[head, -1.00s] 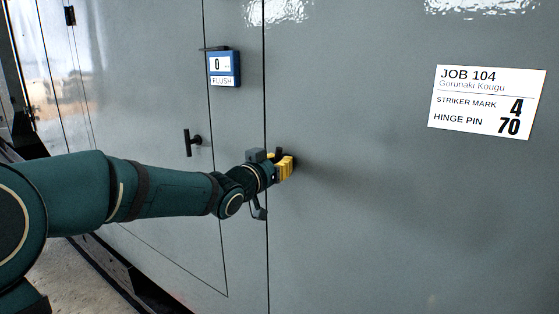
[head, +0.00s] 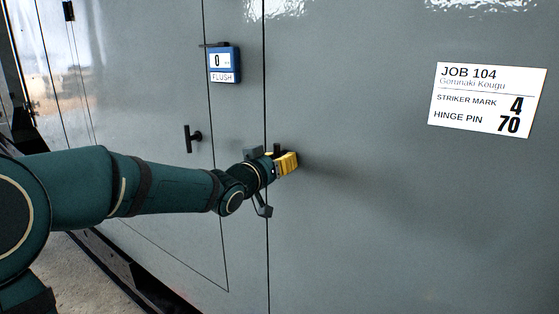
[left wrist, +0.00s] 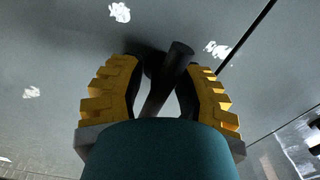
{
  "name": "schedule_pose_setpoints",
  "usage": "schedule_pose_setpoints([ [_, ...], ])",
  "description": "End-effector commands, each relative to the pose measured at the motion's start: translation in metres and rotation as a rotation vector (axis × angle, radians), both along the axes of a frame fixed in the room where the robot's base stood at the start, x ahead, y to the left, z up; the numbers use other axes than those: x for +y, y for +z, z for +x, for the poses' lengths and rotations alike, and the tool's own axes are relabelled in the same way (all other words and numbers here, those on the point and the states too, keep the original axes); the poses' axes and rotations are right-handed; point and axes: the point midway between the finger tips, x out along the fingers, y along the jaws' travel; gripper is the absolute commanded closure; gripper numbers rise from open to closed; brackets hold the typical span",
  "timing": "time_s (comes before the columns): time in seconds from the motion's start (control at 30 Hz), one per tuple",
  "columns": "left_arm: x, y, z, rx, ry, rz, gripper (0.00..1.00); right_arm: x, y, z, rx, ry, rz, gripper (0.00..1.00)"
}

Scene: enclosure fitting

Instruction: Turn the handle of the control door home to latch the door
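The control door's handle is a dark bar (left wrist: 168,76) on a dark hub. In the left wrist view it stands tilted between the two yellow fingers of my left gripper (left wrist: 165,72). The fingertips are close to it on both sides; I cannot tell whether both touch. In the head view my left gripper (head: 287,163) is at the grey door panel (head: 400,220), just right of a vertical seam. Only a small dark piece shows above the fingers there; the gripper hides the rest of the handle. My right gripper is not in view.
A second dark T-shaped handle (head: 192,138) is on the panel to the left. Above it is a blue-framed display (head: 224,63) reading 0 and FLUSH. A white JOB 104 label (head: 487,100) is on the right. The panel around it is bare.

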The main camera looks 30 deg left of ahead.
Motion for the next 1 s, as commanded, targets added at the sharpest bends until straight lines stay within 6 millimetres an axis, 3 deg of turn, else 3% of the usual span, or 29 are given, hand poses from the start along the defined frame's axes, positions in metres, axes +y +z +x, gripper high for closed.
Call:
schedule_pose_setpoints([
  [0.47,0.002,0.001,-0.008,-0.003,0.001,0.001,0.48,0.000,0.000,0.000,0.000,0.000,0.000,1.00],
  [1.0,0.014,0.001,-0.102,-0.003,0.001,0.002,0.48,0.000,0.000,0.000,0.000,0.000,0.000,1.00],
])
